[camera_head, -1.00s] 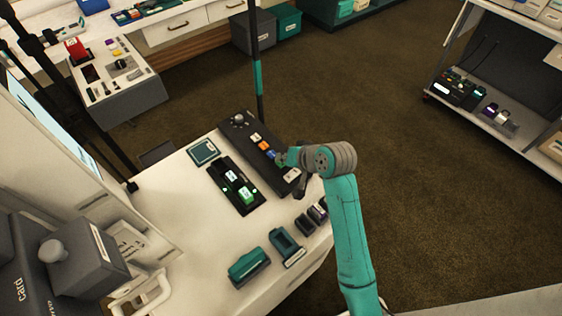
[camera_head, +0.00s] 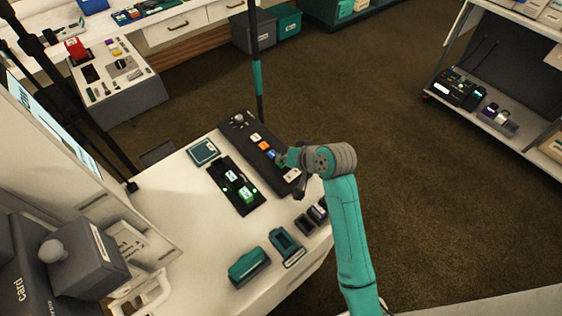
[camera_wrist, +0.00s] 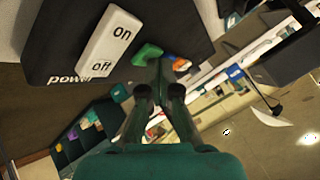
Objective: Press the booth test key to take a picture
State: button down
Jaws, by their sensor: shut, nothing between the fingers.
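The booth's dark control panel (camera_head: 244,133) lies along the far edge of the white counter, with a row of coloured keys and a white on/off power switch (camera_head: 292,175). The switch is large in the wrist view (camera_wrist: 109,40). A green key (camera_wrist: 147,54) shows just beyond my fingertips, with blue and orange keys behind it. I cannot read which key is the test key. My gripper (camera_wrist: 159,90) is shut and empty, its tips close to the green key; contact cannot be told. In the head view, my wrist partly hides that end of the panel.
A black tray with lit green blocks (camera_head: 236,186), a teal-grey pad (camera_head: 203,152) and several small holders stand on the counter. A thin black and teal pole (camera_head: 258,75) rises behind the panel. Carpet to the right is open, up to a shelf cart (camera_head: 490,110).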

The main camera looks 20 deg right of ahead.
aim_at(283, 164)
jog(key=shift+r, duration=0.65)
jog(key=shift+r, duration=2.5)
